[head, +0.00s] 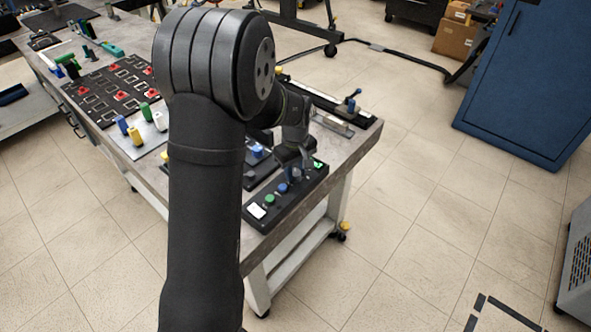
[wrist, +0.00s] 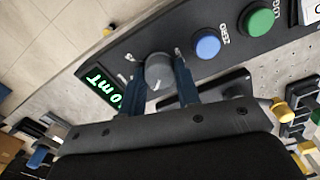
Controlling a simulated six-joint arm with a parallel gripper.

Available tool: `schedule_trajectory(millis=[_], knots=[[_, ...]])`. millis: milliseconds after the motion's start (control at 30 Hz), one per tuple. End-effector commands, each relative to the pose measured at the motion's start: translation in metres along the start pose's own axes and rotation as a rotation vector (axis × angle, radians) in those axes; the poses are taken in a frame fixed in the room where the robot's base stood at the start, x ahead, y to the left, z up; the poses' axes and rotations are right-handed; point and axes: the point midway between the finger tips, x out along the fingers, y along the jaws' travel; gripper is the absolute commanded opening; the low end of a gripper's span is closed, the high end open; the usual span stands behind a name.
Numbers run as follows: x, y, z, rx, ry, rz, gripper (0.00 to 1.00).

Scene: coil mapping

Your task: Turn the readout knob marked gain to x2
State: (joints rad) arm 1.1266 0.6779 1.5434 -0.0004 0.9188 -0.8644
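The black readout box (head: 300,196) sits at the near corner of the bench, with a lit green display (head: 318,164) at its right end. In the wrist view the grey readout knob (wrist: 158,72) has a light pointer line; the small marks around it are too blurred to read. The display (wrist: 103,90) beside it shows green characters ending in mT, upside down. My gripper (wrist: 160,86) has its two blue fingers on either side of the knob, seemingly touching it. In the head view my gripper (head: 291,172) is over the box and hides the knob.
A blue ZERO button (wrist: 207,44) and a green button (wrist: 258,21) sit beside the knob on the box. Other black fixtures and a perforated plate lie close behind. Yellow and blue knobs stand nearby. Open floor lies right of the bench (head: 358,150).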

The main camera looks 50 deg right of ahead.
Motion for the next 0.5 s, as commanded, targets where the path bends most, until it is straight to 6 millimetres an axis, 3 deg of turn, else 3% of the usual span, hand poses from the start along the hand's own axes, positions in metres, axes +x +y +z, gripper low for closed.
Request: schedule_trajectory(millis=[267,500], knots=[[-0.0003,0.0004,0.0,0.032,0.0,0.001,0.07],[-0.0001,0.0003,0.0,0.161,-0.001,-0.001,0.07]])
